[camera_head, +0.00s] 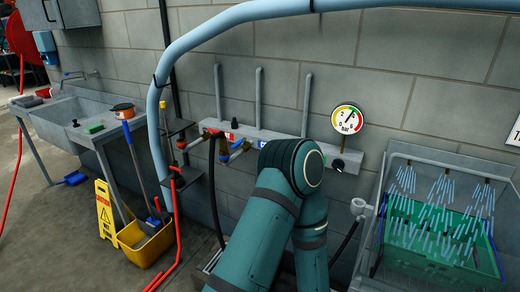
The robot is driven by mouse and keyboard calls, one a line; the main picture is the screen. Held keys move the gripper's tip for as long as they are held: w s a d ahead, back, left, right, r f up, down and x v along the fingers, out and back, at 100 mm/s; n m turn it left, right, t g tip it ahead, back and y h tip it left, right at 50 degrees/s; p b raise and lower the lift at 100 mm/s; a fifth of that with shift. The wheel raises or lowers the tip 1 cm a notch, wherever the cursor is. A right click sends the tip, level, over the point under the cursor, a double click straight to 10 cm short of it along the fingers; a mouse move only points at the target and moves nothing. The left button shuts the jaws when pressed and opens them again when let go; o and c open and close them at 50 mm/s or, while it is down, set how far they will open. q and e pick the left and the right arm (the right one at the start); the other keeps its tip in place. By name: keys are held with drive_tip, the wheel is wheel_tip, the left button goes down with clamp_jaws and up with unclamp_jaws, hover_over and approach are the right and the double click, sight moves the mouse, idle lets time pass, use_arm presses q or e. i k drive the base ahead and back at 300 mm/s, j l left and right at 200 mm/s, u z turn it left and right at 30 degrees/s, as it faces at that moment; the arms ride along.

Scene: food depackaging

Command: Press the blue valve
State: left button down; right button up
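A blue valve handle (236,152) shows on the pipework of a wall-mounted grey panel, just left of my teal arm. A red label (229,136) and a blue label (262,143) sit on the panel. One of my arms rises from the bottom centre, bends in front of the panel and hides part of it. I cannot tell which arm it is. Neither gripper shows; any gripper behind the bent arm is hidden. I cannot tell whether anything touches the valve.
A round gauge (347,119) and a black knob (339,164) are right of the arm. Water sprays over a green crate (485,262) in a grey basin. At left are a sink (50,115), a yellow mop bucket (143,248) and a wet-floor sign (105,209). A large grey-blue pipe (190,40) arches overhead.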

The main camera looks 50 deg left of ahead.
sight(238, 144)
drive_tip(key=j+u, duration=0.1)
drive_tip(key=u, duration=0.3)
drive_tip(key=j+u, duration=0.1)
drive_tip(key=u, duration=0.3)
drive_tip(key=i+j+u, duration=0.1)
drive_tip(key=u, duration=0.3)
drive_tip(key=j+u, duration=0.1)
drive_tip(key=u, duration=0.3)
drive_tip(key=i+j+u, duration=0.15)
drive_tip(key=i+j, duration=1.05)
